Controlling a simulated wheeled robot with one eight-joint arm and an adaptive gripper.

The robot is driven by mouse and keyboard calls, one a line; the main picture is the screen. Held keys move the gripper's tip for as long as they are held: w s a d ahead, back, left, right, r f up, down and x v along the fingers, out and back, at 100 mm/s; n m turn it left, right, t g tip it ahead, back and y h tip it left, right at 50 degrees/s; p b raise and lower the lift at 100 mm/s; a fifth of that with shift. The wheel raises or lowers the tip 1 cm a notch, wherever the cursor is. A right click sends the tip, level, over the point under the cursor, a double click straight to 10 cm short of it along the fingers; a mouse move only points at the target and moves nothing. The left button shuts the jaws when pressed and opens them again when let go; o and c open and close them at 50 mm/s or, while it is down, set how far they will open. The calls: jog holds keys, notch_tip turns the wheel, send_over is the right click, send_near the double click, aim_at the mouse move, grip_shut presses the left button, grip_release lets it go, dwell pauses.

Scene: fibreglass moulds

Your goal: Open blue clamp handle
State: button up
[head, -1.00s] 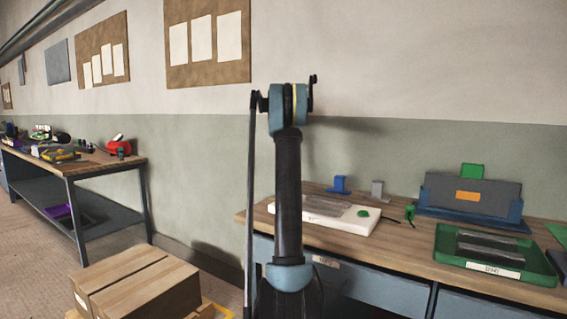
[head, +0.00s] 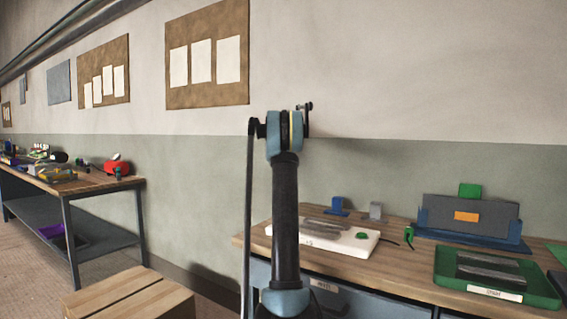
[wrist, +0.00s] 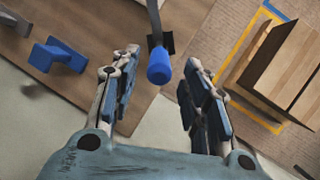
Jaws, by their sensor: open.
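The blue clamp handle (wrist: 159,67) shows in the wrist view as a rounded blue grip on the end of a grey lever (wrist: 153,20). It lies between the fingertips of my gripper (wrist: 162,66), a little nearer the left finger, with a visible gap on either side. My gripper is open and holds nothing. Whether the handle is level with the fingertips or beyond them, I cannot tell. In the head view my own arm stands in front of the bench, and neither my gripper nor the handle can be made out there.
A blue bracket (wrist: 57,55) stands on the wooden bench left of my gripper in the wrist view. A wooden box (wrist: 285,70) is at the right. The head view shows a white board (head: 345,241), a green tray (head: 480,292) and a blue stand (head: 430,233) on the bench.

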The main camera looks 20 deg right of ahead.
jog(key=v, duration=0.8)
jog(key=shift+w+r, duration=0.1)
